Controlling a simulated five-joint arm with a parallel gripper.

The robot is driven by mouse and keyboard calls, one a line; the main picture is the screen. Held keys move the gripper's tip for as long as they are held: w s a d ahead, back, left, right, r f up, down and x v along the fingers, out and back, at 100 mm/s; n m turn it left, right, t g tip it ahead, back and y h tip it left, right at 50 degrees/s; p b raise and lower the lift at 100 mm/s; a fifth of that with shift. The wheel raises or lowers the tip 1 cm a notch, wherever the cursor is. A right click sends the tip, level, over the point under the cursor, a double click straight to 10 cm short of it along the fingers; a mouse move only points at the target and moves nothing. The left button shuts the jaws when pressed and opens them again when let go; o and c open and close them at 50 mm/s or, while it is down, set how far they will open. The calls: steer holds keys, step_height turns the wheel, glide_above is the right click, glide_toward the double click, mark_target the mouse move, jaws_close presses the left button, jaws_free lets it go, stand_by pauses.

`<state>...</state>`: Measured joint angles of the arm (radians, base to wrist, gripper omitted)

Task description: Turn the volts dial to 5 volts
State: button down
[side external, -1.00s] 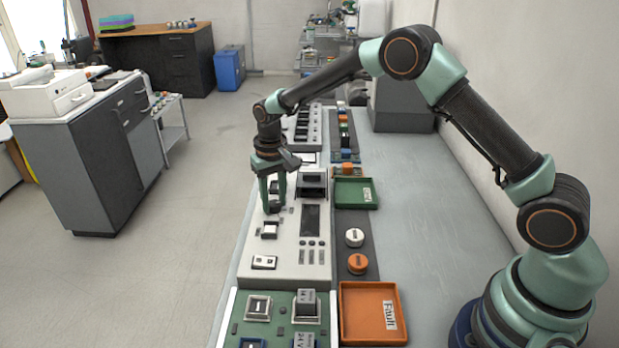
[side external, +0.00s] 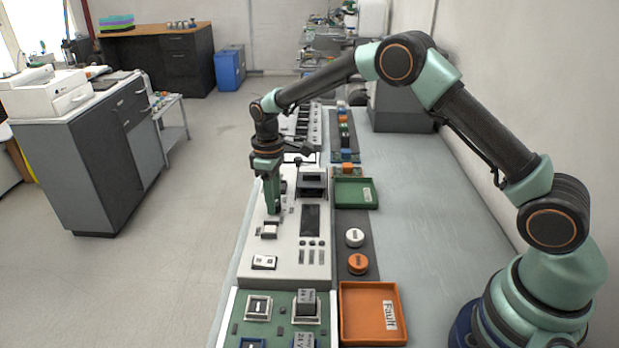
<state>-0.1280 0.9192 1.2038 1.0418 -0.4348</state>
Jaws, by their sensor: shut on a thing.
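My gripper (side external: 272,211) points straight down over the left side of the white test panel (side external: 288,262). Its fingers are shut on the volts dial, which they almost wholly hide. I see the fingers nearly edge-on, and the dial's marks and pointer cannot be read from here. A dark display (side external: 310,219) sits on the panel to the right of the gripper. A raised unit with a dark face (side external: 312,183) stands behind the display.
A white rocker switch (side external: 270,229) is just in front of the gripper, and a white socket block (side external: 264,262) is nearer. A green tray (side external: 373,205), an orange tray (side external: 345,331), and white (side external: 355,237) and orange (side external: 358,263) round pieces lie to the right. The bench's right side is clear.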

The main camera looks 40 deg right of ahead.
steer(key=shift+d+n, duration=0.25)
steer(key=shift+n, duration=0.05)
steer(key=c, duration=0.5)
jaws_free()
steer(key=shift+a, duration=0.1)
steer(key=shift+r, duration=0.5)
step_height(320, 180, up, 11)
steer(key=shift+w, duration=0.15)
